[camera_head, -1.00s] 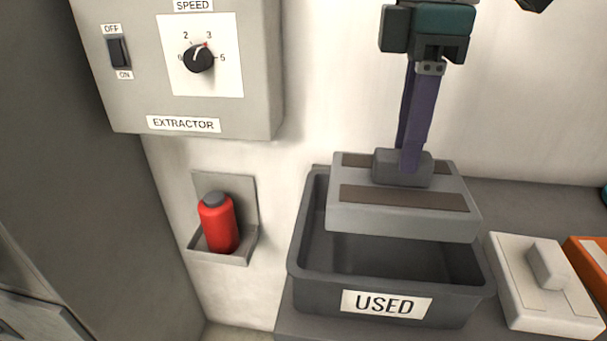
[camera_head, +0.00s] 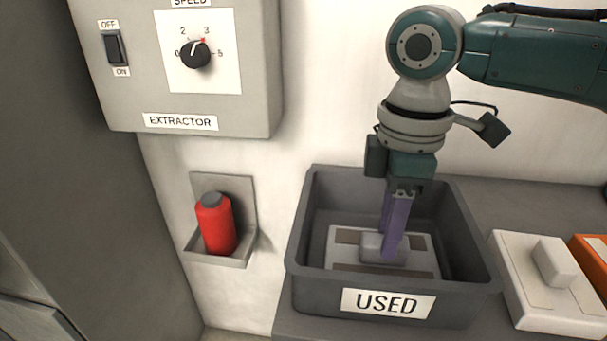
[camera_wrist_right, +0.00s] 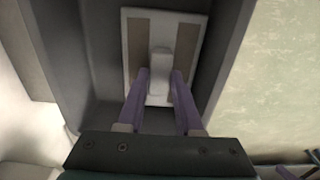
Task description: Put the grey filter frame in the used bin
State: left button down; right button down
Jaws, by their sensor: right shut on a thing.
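The grey filter frame (camera_head: 345,240), with two brown strips and a block handle, is down inside the dark grey bin labelled USED (camera_head: 308,285). My right gripper (camera_head: 389,252) reaches down into the bin, its purple fingers shut on the frame's handle. In the right wrist view the frame (camera_wrist_right: 137,52) lies within the bin walls, with the fingers (camera_wrist_right: 159,80) at either side of the handle. Whether the frame touches the bin floor cannot be told. My left gripper is not in view.
A white frame with a block handle (camera_head: 512,262) lies right of the bin, beside an orange thing (camera_head: 592,250) at the picture's edge. A red bottle (camera_head: 214,225) stands in a wall holder at left. The extractor box (camera_head: 240,100) with switch and dial hangs above it.

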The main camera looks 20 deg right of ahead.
jog(key=c, duration=1)
grip_release()
jog(key=shift+f, duration=0.15)
jog(key=o, duration=0.4)
jog(key=shift+r+p, duration=0.9)
jog(key=shift+r, duration=5.35)
